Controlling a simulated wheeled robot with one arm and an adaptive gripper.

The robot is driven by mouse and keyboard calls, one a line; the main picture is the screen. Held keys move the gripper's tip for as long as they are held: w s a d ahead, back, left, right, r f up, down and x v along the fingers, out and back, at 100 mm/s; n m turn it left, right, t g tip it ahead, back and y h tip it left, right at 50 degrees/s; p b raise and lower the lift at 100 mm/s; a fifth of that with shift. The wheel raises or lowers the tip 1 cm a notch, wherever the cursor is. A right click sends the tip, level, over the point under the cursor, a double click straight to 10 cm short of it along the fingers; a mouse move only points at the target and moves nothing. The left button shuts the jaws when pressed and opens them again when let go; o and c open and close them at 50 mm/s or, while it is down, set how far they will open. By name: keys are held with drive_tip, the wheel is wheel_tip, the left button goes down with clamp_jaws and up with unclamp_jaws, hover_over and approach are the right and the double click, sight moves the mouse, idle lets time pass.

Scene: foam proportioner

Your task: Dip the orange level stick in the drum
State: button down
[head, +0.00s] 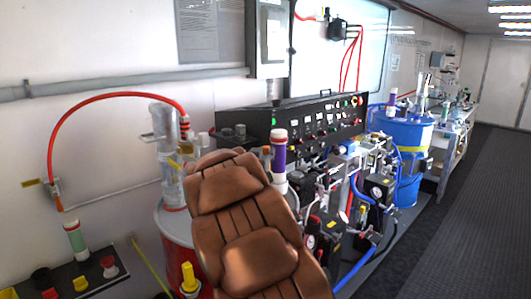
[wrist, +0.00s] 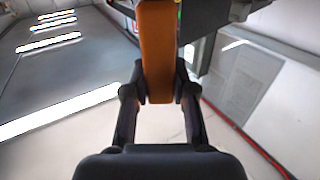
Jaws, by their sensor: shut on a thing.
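In the wrist view my gripper (wrist: 160,96) is shut on the orange level stick (wrist: 158,45). The stick runs from between the fingertips to the top edge of the picture, where it is cut off. In the head view my arm fills the lower middle, and neither gripper nor stick can be made out. A red and white drum (head: 181,252) stands left of my arm, partly hidden by it, with a clear upright cylinder and pump on top. A blue drum (head: 411,133) with a yellow band stands further back on the right. The stick's lower end is not visible.
A black control panel (head: 315,122) and crowded pumps, gauges and hoses stand right of my arm. A red hose (head: 100,98) arches from the wall to the pump. A dark shelf (head: 75,285) with coloured caps is at lower left. The floor (head: 475,185) on the right is clear.

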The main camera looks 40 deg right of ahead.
wheel_tip(320, 180, down, 12)
drive_tip(key=b, duration=0.6)
idle(1.1)
drive_tip(key=shift+f, duration=0.15)
idle(1.1)
wheel_tip(320, 180, up, 21)
drive_tip(key=p, duration=1.6)
drive_tip(key=shift+f, duration=0.15)
drive_tip(key=shift+r, duration=2.75)
